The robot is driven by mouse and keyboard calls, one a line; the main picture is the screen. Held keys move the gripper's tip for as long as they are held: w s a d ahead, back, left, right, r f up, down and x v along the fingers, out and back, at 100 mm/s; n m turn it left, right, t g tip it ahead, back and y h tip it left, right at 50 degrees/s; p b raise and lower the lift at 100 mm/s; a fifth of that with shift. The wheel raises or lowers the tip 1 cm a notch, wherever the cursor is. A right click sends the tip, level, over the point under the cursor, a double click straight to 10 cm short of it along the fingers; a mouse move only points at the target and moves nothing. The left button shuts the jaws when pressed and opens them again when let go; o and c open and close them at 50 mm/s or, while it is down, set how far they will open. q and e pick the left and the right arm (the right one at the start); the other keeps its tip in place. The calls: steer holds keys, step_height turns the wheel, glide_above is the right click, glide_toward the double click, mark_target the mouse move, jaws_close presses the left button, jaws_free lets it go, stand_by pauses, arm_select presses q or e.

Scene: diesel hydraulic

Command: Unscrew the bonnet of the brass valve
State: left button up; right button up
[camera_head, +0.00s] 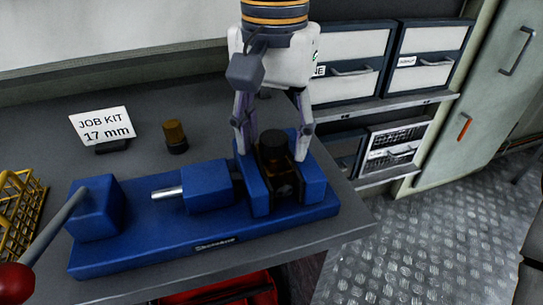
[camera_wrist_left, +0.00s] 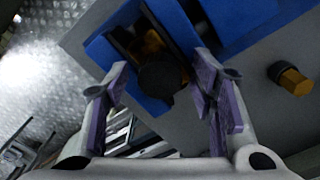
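The brass valve (camera_head: 284,184) sits between the jaws of a blue vise (camera_head: 208,184) on the bench. Its dark round top, seemingly the bonnet (camera_head: 273,145), points up; it also shows in the left wrist view (camera_wrist_left: 159,79). My left gripper (camera_head: 273,148) is above the vise, its purple-padded fingers spread on either side of the dark top. In the left wrist view, gaps show between each finger (camera_wrist_left: 162,98) and the top, so it holds nothing. The valve's lower part is hidden by the jaws. My right gripper is not in view.
A small brass piece with a dark base (camera_head: 175,136) stands behind the vise, beside a "JOB KIT 17 mm" sign (camera_head: 103,126). A yellow wire rack (camera_head: 20,205) is at the left. A vise handle with a red knob (camera_head: 16,284) is at front left. Drawers (camera_head: 352,62) stand behind.

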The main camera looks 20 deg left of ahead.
arm_select(q)
steer(key=c, duration=0.9)
steer(key=shift+o, duration=0.2)
steer(key=n, duration=0.4)
steer(key=shift+w+a+r+n, duration=0.1)
steer(key=shift+r+n, duration=0.05)
steer(key=shift+n, duration=0.25)
steer(key=n, duration=1.1)
steer(key=shift+n, duration=1.9)
steer(key=o, duration=0.9)
